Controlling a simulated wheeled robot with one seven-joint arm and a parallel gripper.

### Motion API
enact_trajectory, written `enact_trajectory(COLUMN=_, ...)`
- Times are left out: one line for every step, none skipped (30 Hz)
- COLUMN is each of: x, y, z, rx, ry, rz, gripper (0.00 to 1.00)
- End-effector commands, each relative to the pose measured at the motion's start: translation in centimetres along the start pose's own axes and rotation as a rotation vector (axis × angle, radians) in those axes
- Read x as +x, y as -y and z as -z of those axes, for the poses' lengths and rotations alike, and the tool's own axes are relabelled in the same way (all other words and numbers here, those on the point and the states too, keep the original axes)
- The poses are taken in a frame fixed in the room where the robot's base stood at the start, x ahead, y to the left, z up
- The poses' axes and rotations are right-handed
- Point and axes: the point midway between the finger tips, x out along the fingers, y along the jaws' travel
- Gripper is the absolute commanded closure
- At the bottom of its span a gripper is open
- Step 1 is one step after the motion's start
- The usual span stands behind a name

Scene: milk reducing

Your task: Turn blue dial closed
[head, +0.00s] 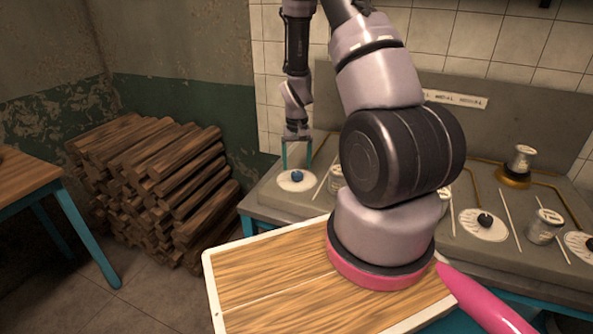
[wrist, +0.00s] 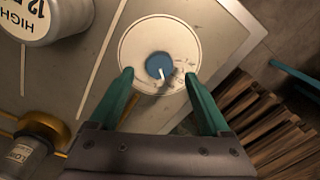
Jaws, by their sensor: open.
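The blue dial (head: 297,175) is a small round knob on a white disc (head: 289,185) at the left end of the grey counter. In the wrist view the blue dial (wrist: 159,66) shows a short white mark at its lower side, and the white disc (wrist: 137,45) lies around it. My gripper (head: 297,160) is directly over the dial in the head view. In the wrist view my gripper (wrist: 159,74) is open, with one teal finger to each side of the dial. The fingers look apart from the dial; their exact height above the disc is unclear.
A labelled metal canister (wrist: 45,15) stands beside the disc, and a brass fitting (wrist: 42,133) is nearby. Black-knobbed dials (head: 484,221) sit farther right on the counter. Stacked logs (head: 155,185) are left of it. My arm hides the counter's middle.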

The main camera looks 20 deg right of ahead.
Motion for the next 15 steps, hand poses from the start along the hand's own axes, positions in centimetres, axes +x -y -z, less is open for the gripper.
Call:
enact_trajectory(x=0.9, y=0.0, z=-0.1, rx=0.001, ry=0.003, rz=0.0, gripper=0.19)
enact_trajectory(x=1.4, y=0.0, z=-0.1, rx=0.001, ry=0.002, rz=0.0, gripper=0.19)
enact_trajectory(x=1.9, y=0.0, z=0.0, rx=0.001, ry=0.002, rz=0.0, gripper=0.19)
enact_trajectory(x=2.2, y=0.0, z=0.0, rx=0.001, ry=0.001, rz=0.0, gripper=0.19)
enact_trajectory(x=2.4, y=0.0, z=0.0, rx=0.0, ry=0.0, rz=0.0, gripper=0.19)
enact_trajectory(x=2.8, y=0.0, z=0.0, rx=0.0, ry=0.0, rz=0.0, gripper=0.19)
enact_trajectory(x=3.0, y=0.0, z=0.0, rx=0.0, ry=0.001, rz=0.0, gripper=0.19)
enact_trajectory(x=3.1, y=0.0, z=0.0, rx=0.0, ry=0.0, rz=0.0, gripper=0.19)
enact_trajectory(x=3.2, y=0.0, z=0.0, rx=0.0, ry=0.0, rz=0.001, gripper=0.19)
enact_trajectory(x=3.3, y=0.0, z=0.0, rx=0.0, ry=-0.001, rz=0.001, gripper=0.19)
enact_trajectory(x=3.3, y=0.0, z=0.0, rx=0.0, ry=-0.001, rz=0.001, gripper=0.19)
enact_trajectory(x=3.4, y=0.0, z=0.0, rx=0.0, ry=-0.001, rz=0.001, gripper=0.19)
enact_trajectory(x=3.4, y=0.0, z=0.0, rx=0.0, ry=-0.002, rz=0.001, gripper=0.19)
enact_trajectory(x=3.3, y=0.0, z=0.0, rx=0.0, ry=-0.002, rz=0.001, gripper=0.19)
enact_trajectory(x=3.3, y=0.0, z=0.0, rx=0.0, ry=-0.002, rz=0.001, gripper=0.19)
